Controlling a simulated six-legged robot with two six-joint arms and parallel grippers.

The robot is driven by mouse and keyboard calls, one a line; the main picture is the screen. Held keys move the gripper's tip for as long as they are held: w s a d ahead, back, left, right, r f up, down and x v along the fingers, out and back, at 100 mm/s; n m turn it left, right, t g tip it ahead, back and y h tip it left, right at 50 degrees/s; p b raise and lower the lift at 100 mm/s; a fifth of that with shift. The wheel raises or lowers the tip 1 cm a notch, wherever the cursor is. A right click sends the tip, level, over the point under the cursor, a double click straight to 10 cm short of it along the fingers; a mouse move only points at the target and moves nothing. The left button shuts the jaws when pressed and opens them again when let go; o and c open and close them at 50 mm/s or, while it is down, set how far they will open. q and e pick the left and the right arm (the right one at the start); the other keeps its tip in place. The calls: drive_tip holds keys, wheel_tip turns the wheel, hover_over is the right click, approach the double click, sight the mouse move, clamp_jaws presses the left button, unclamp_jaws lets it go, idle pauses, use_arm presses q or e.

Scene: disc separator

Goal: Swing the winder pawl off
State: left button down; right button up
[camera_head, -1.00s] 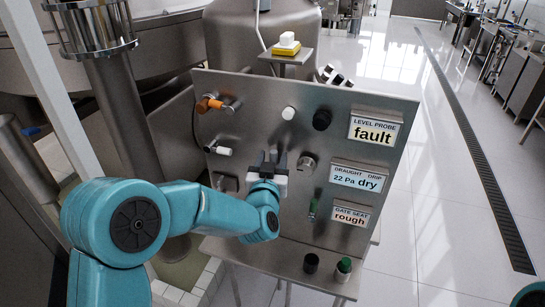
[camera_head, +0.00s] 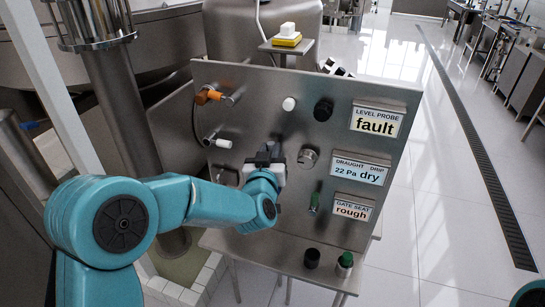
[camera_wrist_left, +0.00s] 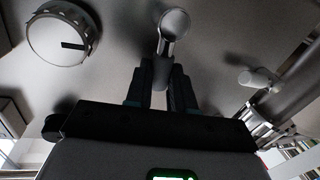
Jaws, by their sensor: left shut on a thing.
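My left gripper (camera_head: 269,154) is at the middle of the upright steel panel (camera_head: 250,115), at the end of the teal arm. In the left wrist view its two dark fingers (camera_wrist_left: 160,82) are shut on a small metal lever (camera_wrist_left: 163,48). The lever has a rounded, pale end (camera_wrist_left: 174,22) standing out past the fingertips. It seems to be the winder pawl, but no label shows. In the head view the fingers hide most of it. My right gripper is not in view; only a teal piece of my own shows at the lower right edge.
A round metal dial (camera_head: 308,158) sits just right of the gripper. A white-tipped lever (camera_head: 219,143) and an orange-handled one (camera_head: 209,97) are at left. A green handle (camera_head: 314,202) is below right. White and black knobs are above. Signs read fault, 22 Pa, dry and rough.

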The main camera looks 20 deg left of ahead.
use_arm(q)
drive_tip(key=shift+w+a+f+n+g+h+b, duration=0.1)
drive_tip(key=shift+a+f+n+g+h+b, duration=0.4)
drive_tip(key=shift+n+b, duration=1.2)
drive_tip(key=shift+s+a+f+n+t+h+b, duration=0.1)
drive_tip(key=shift+a+f+n+b, duration=0.2)
drive_tip(key=shift+a+n+b, duration=1)
drive_tip(key=shift+w+a+f+n+g+h+b, duration=0.1)
drive_tip(key=shift+a+f+n+g+h+b, duration=0.2)
drive_tip(key=shift+n+b, duration=1.85)
drive_tip(key=shift+m+b, duration=0.35)
drive_tip(key=shift+b, duration=0.15)
drive_tip(key=shift+d, duration=0.1)
drive_tip(key=c, duration=1)
unclamp_jaws()
drive_tip(key=shift+f, duration=0.15)
drive_tip(key=shift+o, duration=0.2)
drive_tip(key=s+d+r, duration=0.1)
drive_tip(key=s+r, duration=0.1)
drive_tip(key=s, duration=1.4)
drive_tip(key=shift+r+p, duration=0.4)
